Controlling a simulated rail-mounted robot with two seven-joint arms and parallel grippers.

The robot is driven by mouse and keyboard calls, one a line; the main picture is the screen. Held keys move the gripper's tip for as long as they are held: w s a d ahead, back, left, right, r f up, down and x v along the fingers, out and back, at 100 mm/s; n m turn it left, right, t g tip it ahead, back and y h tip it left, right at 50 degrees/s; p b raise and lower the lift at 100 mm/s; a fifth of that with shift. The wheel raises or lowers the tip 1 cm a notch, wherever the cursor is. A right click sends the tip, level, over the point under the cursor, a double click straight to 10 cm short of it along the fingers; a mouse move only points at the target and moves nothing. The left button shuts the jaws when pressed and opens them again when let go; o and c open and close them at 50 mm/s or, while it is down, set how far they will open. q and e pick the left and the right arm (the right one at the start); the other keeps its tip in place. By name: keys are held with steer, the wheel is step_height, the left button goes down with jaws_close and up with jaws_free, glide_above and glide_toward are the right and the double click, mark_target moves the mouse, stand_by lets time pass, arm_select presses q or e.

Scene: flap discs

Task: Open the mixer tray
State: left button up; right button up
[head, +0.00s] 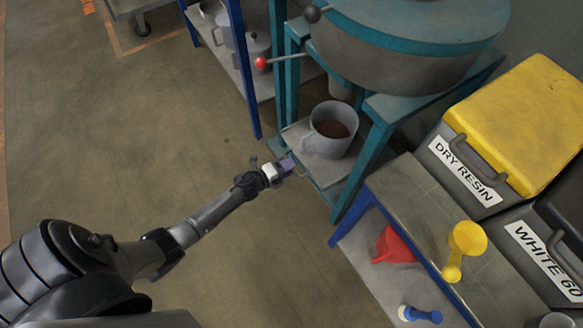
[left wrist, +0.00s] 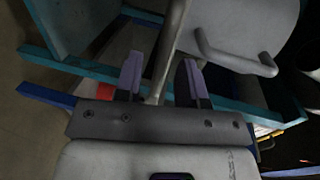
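The teal and grey mixer (head: 400,45) stands at the top right of the head view. Under its drum, a grey tray (head: 318,168) holds a grey jug (head: 328,132) with brown material inside. My left gripper (head: 290,164) is at the tray's front edge, close to a thin handle there. In the left wrist view, the left gripper's purple fingers (left wrist: 161,78) are apart. A thin grey bar shows between them, and I see gaps beside it. The jug (left wrist: 245,25) and its handle are just beyond. My right gripper is out of view.
The mixer has a lever with a red knob (head: 261,63). To the right, a bench (head: 405,195) carries a yellow scoop (head: 464,250) and a red funnel (head: 393,245) sits below. Bins labelled DRY RESIN (head: 465,170) and WHITE 60 stand behind. The floor at left is clear.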

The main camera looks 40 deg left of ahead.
arm_select(q)
steer(key=shift+x, duration=0.85)
steer(key=shift+c, duration=0.2)
jaws_close()
